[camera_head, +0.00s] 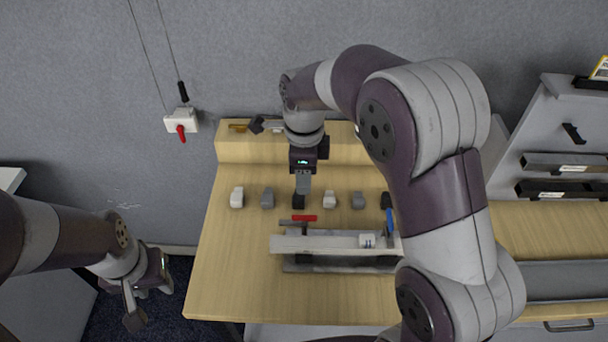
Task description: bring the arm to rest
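My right arm (435,190) comes in from the lower right, arches over the wooden table and points down at its wrist. My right gripper (303,187) hangs over the middle of a row of small blocks, just above or at a dark block (299,201). Its fingers are seen edge-on, so I cannot tell whether they are apart or touch the block. My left arm (60,236) comes in from the left. My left gripper (149,301) is open and empty, off the table's left side above the dark floor.
The wooden table (225,285) holds several white, grey and dark blocks. A grey rack (325,243) with red and blue pieces stands in front of them. A raised wooden ledge (240,148) runs behind. A slanted panel (545,130) stands right. The table's left front is clear.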

